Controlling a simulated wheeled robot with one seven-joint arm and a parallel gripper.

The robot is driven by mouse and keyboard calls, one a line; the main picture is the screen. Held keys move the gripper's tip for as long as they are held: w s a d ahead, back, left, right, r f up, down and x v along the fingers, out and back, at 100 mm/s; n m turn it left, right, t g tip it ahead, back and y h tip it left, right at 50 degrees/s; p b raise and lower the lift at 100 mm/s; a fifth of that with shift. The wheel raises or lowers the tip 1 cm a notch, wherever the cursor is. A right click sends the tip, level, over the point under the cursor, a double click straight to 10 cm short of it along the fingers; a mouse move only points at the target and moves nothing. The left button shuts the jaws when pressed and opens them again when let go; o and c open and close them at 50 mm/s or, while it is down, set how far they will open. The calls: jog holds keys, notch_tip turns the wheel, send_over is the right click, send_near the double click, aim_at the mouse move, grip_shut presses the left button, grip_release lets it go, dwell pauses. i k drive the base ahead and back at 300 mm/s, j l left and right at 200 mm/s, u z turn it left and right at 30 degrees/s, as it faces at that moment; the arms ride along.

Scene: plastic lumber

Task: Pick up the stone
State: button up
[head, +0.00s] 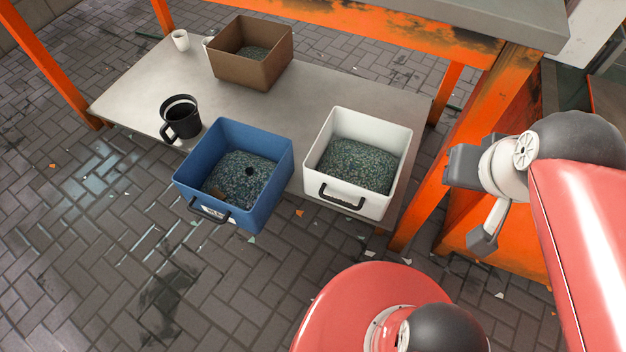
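No object is clearly recognisable as the stone. A small dark round object (250,171) lies on the granules in the blue bin (205,193), and a small brownish piece (217,194) lies near the bin's front wall. I cannot tell whether either is the stone. My gripper (470,206) is at the right, beside the orange frame and apart from the bins. Its two dark fingers are spread apart with nothing visible between them.
A white bin (389,193) with granules stands right of the blue one on a low grey shelf (130,101). A brown box (258,74), black mug (182,119) and white cup (181,40) stand further back. An orange post (466,140) rises near my gripper.

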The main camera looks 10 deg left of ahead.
aim_at(248, 206)
jog(key=z, duration=0.5)
jog(key=j+z, duration=0.1)
jog(key=z, duration=0.85)
jog(key=k+j+z, duration=0.1)
jog(key=z, duration=0.85)
jog(key=k+j, duration=0.25)
jog(key=k, duration=0.25)
jog(key=k+j+z, duration=0.1)
jog(key=k+j, duration=0.2)
jog(key=k, duration=0.15)
jog(key=k+j, duration=0.25)
jog(key=k, duration=0.25)
jog(key=k+j, duration=0.2)
jog(key=k, duration=0.3)
jog(key=k+j+z, duration=0.1)
jog(key=k+j, duration=0.15)
jog(key=k, duration=0.2)
